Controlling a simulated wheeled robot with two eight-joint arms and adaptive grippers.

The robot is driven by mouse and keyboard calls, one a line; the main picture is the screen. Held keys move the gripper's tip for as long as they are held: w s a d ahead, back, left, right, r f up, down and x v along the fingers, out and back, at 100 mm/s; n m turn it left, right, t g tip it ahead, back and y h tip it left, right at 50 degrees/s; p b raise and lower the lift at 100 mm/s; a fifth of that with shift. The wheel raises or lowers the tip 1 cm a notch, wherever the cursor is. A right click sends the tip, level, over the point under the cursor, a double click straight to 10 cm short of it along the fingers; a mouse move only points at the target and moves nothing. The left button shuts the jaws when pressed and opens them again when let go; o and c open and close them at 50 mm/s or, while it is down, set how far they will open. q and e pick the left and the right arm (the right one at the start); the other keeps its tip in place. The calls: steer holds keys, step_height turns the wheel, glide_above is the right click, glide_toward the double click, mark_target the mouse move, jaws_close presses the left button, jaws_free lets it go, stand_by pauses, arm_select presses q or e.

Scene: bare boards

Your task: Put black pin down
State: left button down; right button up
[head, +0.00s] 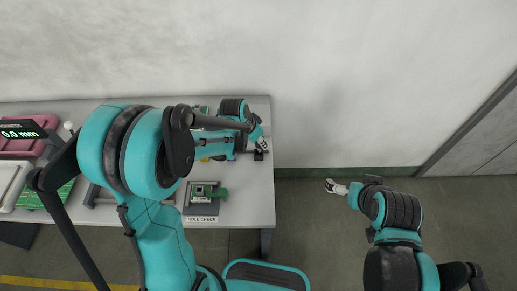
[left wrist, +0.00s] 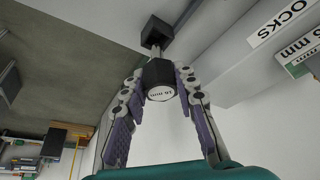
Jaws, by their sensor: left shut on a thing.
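My left gripper (left wrist: 160,85) is shut on the black pin (left wrist: 157,73), with a finger on each side of its black body. The pin's white end face shows a mm label. A thin grey shank leads from the body to a black block (left wrist: 156,30); I cannot tell whether that block is part of the pin. In the head view my left gripper (head: 262,146) is at the table's right end, and the pin is too small to make out clearly. My right gripper (head: 331,186) is over the floor right of the table, away from everything.
The grey table (head: 240,205) holds a green part on a dark base (head: 204,192) by the "HOLE CHECK" label (head: 201,219). A display reading 0.0 mm (head: 22,131) and a pink tray (head: 18,149) stand at the left. My left arm hides the table's middle.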

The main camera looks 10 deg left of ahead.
mark_target(258, 148)
arm_select(q)
steer(key=shift+a+f+b, duration=0.15)
steer(key=shift+f+b, duration=0.55)
steer(key=shift+f, duration=1.35)
steer(key=shift+f, duration=0.2)
steer(key=c, duration=1.2)
jaws_free()
steer(key=shift+r, duration=0.1)
